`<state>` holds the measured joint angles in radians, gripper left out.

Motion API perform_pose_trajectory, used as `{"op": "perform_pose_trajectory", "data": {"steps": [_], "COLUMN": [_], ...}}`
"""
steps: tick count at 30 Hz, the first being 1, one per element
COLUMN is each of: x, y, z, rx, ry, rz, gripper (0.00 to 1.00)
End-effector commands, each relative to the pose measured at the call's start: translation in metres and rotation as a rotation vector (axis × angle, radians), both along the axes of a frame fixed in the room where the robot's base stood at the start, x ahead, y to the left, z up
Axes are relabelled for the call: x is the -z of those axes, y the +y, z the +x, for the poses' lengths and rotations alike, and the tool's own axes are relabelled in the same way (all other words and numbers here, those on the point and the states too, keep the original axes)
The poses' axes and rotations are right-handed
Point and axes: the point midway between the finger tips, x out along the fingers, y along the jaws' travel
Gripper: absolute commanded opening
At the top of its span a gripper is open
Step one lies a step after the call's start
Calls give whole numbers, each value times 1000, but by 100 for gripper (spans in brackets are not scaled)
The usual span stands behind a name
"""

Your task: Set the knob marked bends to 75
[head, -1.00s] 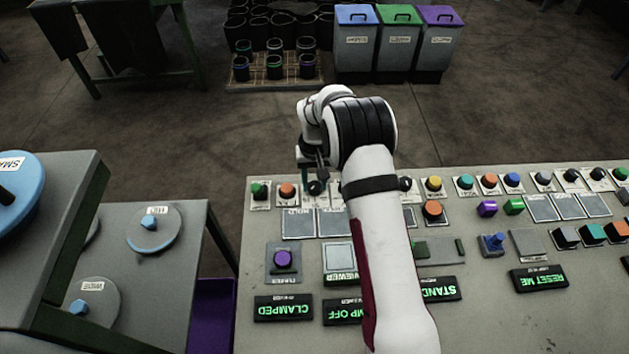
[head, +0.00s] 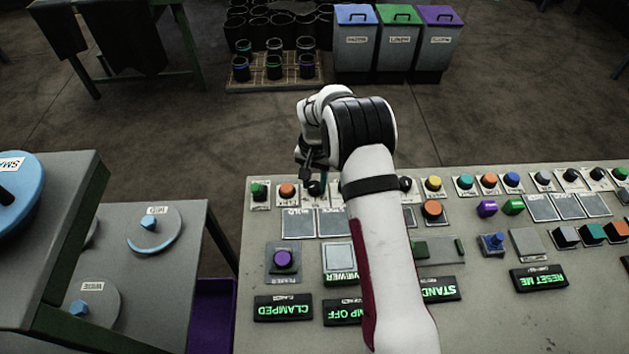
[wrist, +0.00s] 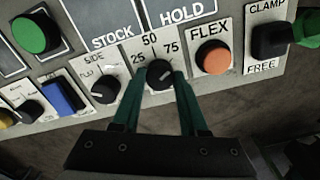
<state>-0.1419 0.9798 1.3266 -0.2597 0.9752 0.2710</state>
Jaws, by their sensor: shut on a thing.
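A black knob (wrist: 159,73) sits on a white plate marked 25, 50 and 75 in the wrist view. Its name is not readable there. A short white mark on the knob points toward the right side, below the 75. My gripper (wrist: 157,80) is shut on this knob, with one teal finger on each side of it. In the head view the knob (head: 315,188) is in the panel's far row, under my gripper (head: 318,181), partly hidden by it.
Close beside the knob are the orange FLEX button (wrist: 213,58) and the black SIDE knob (wrist: 105,90). The black CLAMP/FREE switch (wrist: 271,42) is farther right in the wrist view. STOCK and HOLD displays border the plate.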

Motion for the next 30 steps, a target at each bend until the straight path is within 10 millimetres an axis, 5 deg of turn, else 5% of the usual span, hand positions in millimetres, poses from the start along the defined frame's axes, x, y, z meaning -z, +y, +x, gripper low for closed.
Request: {"op": "perform_pose_trajectory", "data": {"steps": [8, 9, 14, 23, 30], "x": [-1, -1, 0, -2, -53], "y": [0, 0, 0, 0, 0], "z": [0, 0, 0, 0, 1], "rx": [3, 3, 2, 1, 1], "ry": [0, 0, 0, 0, -6], "rz": [1, 1, 0, 1, 2], "gripper": [0, 46, 73, 73, 73]}}
